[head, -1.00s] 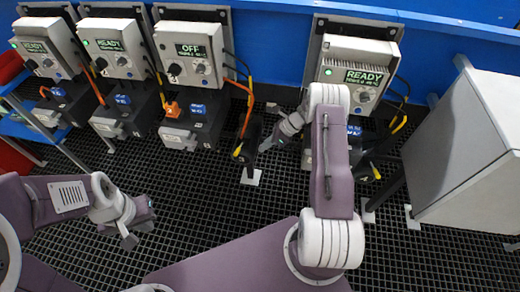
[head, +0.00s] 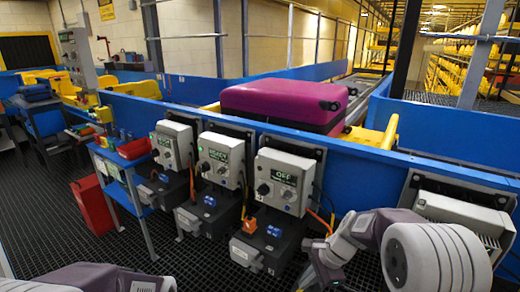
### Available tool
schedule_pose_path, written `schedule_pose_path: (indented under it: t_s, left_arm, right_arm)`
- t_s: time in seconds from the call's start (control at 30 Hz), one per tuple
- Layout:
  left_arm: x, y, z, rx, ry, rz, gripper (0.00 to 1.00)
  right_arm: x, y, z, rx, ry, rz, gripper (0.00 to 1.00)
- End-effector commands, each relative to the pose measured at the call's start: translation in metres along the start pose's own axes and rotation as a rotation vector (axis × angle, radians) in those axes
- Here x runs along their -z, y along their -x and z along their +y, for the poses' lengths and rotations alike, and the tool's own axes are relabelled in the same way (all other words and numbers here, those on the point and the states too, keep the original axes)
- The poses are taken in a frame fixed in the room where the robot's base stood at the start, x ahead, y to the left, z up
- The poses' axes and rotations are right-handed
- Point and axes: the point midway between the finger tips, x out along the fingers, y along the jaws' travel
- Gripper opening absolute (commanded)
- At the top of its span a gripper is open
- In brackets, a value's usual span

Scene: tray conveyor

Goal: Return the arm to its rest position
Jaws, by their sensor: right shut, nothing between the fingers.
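My right arm comes in at the lower right, its large white joint in front of the rightmost control box. My right gripper (head: 316,274) hangs at the bottom edge, shut and empty, right of the control box reading OFF (head: 285,181). Its fingertips are small and partly cut off by the frame. It appears apart from the box and its black lower unit (head: 262,244). My left arm shows only as purple and white links at the bottom left; its gripper is outside the picture.
Control boxes reading READY (head: 220,160) and a less legible one (head: 173,145) stand left. The rightmost box (head: 465,218) is partly hidden by my arm. A blue rail (head: 350,172) runs behind, with a magenta suitcase (head: 283,103) on the conveyor. Dark grid floor (head: 60,215) lies open at left.

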Motion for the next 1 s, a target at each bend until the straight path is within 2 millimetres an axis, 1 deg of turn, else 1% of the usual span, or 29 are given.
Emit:
schedule_pose_path:
  t_s: [0.03,0.07,0.1,0.17,0.2,0.27,0.3,0.33,0.37,0.4,0.43,0.5,0.57,0.6,0.8,0.9,1.0]
  left_arm:
    - [0.0,0.0,0.0,0.0,0.0,0.0,0.0]
    - [0.0,0.0,0.0,0.0,0.0,0.0,0.0]
    - [0.0,0.0,0.0,0.0,0.0,0.0,0.0]
    - [0.0,0.0,0.0,0.0,0.0,0.0,0.0]
    - [0.0,0.0,0.0,0.0,0.0,0.0,0.0]
    - [0.0,0.0,0.0,0.0,0.0,0.0,0.0]
    - [0.0,0.0,0.0,0.0,0.0,0.0,0.0]
    - [0.0,0.0,0.0,0.0,0.0,0.0,0.0]
    - [0.0,0.0,0.0,0.0,0.0,0.0,0.0]
    - [0.0,0.0,0.0,0.0,0.0,0.0,0.0]
    - [0.0,0.0,0.0,0.0,0.0,0.0,0.0]
    - [0.004,0.04,0.001,0.0,0.0,-0.001,0.0]
    - [0.007,0.06,0.001,0.0,0.0,0.001,0.0]
    - [0.008,0.074,0.002,0.0,0.0,0.001,0.0]
    - [0.015,0.141,0.003,0.0,0.0,0.0,0.0]
    - [0.017,0.164,0.003,0.0,0.0,0.0,0.0]
    - [0.018,0.172,0.003,0.0,0.0,0.0,0.0]
  right_arm:
    - [-0.011,0.008,0.021,-0.02,0.133,0.042,0.0]
    - [-0.014,0.011,0.034,-0.035,0.221,0.068,0.0]
    - [-0.016,0.014,0.053,-0.057,0.337,0.101,0.0]
    - [-0.016,0.017,0.08,-0.098,0.512,0.145,0.0]
    - [-0.014,0.018,0.097,-0.127,0.628,0.17,0.0]
    - [-0.007,0.017,0.124,-0.181,0.805,0.199,0.0]
    - [0.0,0.015,0.144,-0.229,0.929,0.209,0.0]
    - [0.005,0.011,0.158,-0.271,1.024,0.205,0.0]
    - [0.009,0.008,0.166,-0.302,1.121,0.202,0.0]
    - [0.014,0.009,0.162,-0.314,1.246,0.217,0.0]
    - [0.016,0.009,0.156,-0.311,1.321,0.224,0.0]
    - [0.002,0.047,0.148,-0.313,1.325,0.219,0.0]
    - [-0.004,0.065,0.144,-0.313,1.322,0.218,0.0]
    - [-0.009,0.077,0.141,-0.313,1.321,0.218,0.0]
    - [-0.03,0.14,0.128,-0.313,1.318,0.217,0.0]
    - [-0.038,0.161,0.123,-0.313,1.317,0.216,0.0]
    - [-0.04,0.168,0.121,-0.313,1.316,0.216,0.0]
